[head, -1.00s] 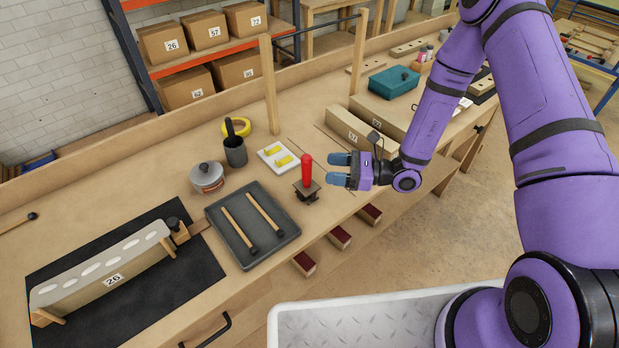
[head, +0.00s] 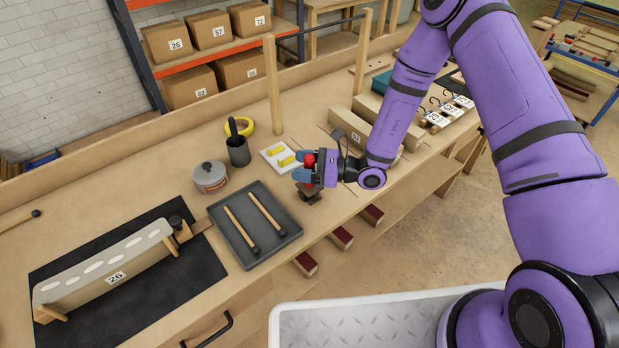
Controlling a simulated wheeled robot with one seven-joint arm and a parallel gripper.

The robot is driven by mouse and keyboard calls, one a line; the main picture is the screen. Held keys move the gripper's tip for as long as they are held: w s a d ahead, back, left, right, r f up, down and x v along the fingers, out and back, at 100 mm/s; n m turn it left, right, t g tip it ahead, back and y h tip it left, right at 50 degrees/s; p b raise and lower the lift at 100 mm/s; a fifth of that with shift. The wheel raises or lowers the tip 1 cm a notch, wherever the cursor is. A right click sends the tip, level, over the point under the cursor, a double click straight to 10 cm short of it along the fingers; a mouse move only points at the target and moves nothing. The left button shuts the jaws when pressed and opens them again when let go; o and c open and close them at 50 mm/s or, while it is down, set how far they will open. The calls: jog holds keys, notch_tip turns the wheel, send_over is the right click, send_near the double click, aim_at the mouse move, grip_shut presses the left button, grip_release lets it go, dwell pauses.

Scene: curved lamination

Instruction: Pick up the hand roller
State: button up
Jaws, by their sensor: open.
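The hand roller has an upright red handle (head: 309,160) above a small dark brown base or stand (head: 309,193) on the bench, right of the grey tray. My gripper (head: 305,167) is at the red handle, coming from the right, with its blue-grey fingers level with the handle. The jaws are open, with the handle seemingly between them. Whether a finger touches the handle cannot be told. The fingers hide much of the handle's middle and part of the base.
A grey tray (head: 220,232) with two dark-tipped sticks lies to the left. A white tray (head: 269,164) with yellow pieces sits just behind. A can (head: 210,178), a dark cup (head: 239,152) and yellow tape (head: 247,124) stand farther left. A long beige block (head: 346,124) lies behind my gripper.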

jog(key=c, duration=1.1)
jog(key=shift+o, duration=0.2)
